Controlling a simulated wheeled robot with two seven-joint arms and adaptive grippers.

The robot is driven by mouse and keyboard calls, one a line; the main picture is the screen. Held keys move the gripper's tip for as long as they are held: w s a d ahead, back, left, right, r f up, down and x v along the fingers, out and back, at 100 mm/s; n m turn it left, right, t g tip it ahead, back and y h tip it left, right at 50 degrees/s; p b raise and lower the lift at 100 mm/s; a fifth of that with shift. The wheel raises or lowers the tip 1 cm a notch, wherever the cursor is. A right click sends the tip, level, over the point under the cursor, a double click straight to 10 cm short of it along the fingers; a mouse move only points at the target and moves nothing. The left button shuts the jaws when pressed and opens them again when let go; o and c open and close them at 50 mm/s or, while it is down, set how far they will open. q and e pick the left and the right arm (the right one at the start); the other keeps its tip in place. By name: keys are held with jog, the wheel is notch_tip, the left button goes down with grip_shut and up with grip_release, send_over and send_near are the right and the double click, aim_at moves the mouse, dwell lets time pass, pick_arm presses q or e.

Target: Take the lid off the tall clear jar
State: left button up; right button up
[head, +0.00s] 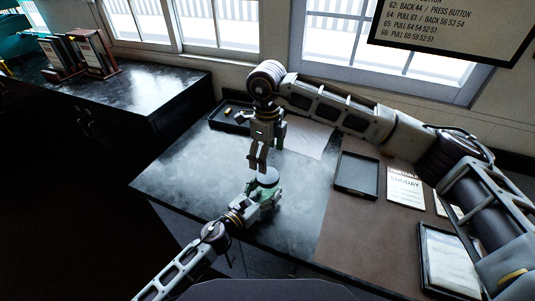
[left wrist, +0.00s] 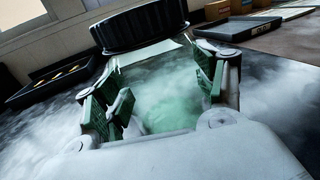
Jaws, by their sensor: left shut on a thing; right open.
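The tall clear jar (left wrist: 165,75) stands between the fingers of my left gripper (left wrist: 158,95), which is shut on its body. Its wide dark ribbed lid (left wrist: 140,27) sits on top, above the fingers in the left wrist view. In the head view the lid shows as a small grey disc (head: 268,175), and my left gripper (head: 263,192) is just below it, hiding most of the jar. My right gripper (head: 258,167) is open and points down, close above the lid's left side. Whether it touches the lid I cannot tell.
A black tray with small yellow items (head: 230,115) stands behind at the left, near white paper (head: 308,138). An empty black tray (head: 357,175), a calendar sheet (head: 405,187) and a framed sheet (head: 447,260) lie right. The dark counter (head: 180,170) is bare left of the jar.

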aim_at(268, 175)
jog(key=m, duration=0.5)
jog(key=shift+m, duration=0.3)
jog(key=m, duration=0.5)
jog(key=shift+m, duration=0.3)
jog(key=m, duration=0.5)
jog(key=shift+m, duration=0.3)
jog(key=m, duration=0.4)
jog(key=shift+m, duration=0.3)
jog(key=shift+f, duration=0.15)
jog(key=shift+f, duration=3.9)
